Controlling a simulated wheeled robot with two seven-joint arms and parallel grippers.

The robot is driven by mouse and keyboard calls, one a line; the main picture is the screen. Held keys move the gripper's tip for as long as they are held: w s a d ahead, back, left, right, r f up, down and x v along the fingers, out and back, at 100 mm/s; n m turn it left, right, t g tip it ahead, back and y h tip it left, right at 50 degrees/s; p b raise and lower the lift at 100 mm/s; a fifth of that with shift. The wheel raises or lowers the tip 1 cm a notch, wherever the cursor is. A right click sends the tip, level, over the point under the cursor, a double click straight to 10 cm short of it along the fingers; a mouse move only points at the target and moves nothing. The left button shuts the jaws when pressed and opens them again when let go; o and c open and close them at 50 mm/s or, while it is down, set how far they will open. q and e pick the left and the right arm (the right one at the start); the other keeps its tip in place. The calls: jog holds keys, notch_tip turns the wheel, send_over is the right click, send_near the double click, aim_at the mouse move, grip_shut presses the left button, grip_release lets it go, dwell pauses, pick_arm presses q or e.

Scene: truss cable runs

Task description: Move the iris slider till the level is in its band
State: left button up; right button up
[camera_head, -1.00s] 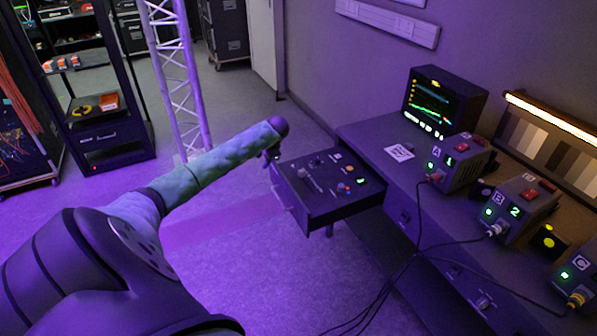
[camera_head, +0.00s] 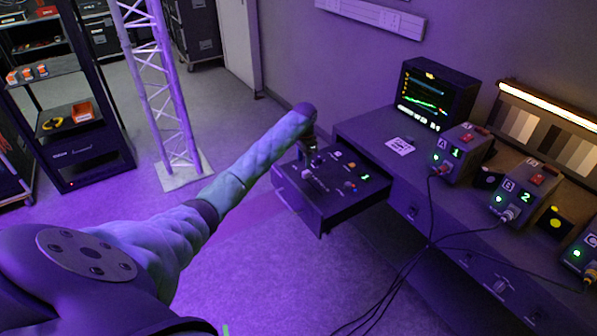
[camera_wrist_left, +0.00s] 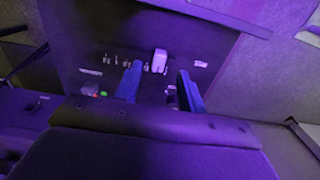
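The control panel sits in a pulled-out drawer (camera_head: 322,212) at the desk's left end. The slider's pale knob (camera_head: 308,174) shows on it in the head view, with small knobs and a green lit display beside it. My left gripper (camera_head: 307,158) hangs just above the panel's far left part, close to the pale knob. In the left wrist view my left gripper (camera_wrist_left: 160,88) is open, its two blue fingers apart. The pale knob (camera_wrist_left: 159,61) lies beyond the fingertips, between them in the picture and not gripped. A monitor (camera_head: 436,95) shows coloured traces; its band is too small to read.
Boxes A (camera_head: 463,150), B (camera_head: 525,187) and C (camera_head: 583,250) stand on the desk with cables hanging over its front. A white card (camera_head: 400,145) lies near the monitor. A truss tower (camera_head: 165,95) stands behind my left arm. Floor left of the drawer is clear.

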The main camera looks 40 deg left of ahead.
aim_at(303, 172)
pick_arm(q)
notch_tip(303, 172, down, 5)
jog(key=shift+s+a+r+p, duration=0.1)
jog(key=shift+p, duration=0.55)
jog(key=shift+f, duration=1.05)
pick_arm(e)
notch_tip(303, 172, down, 6)
jog(key=d, duration=0.1)
jog(key=shift+s+f, duration=0.15)
jog(key=shift+s, duration=0.3)
pick_arm(q)
grip_shut()
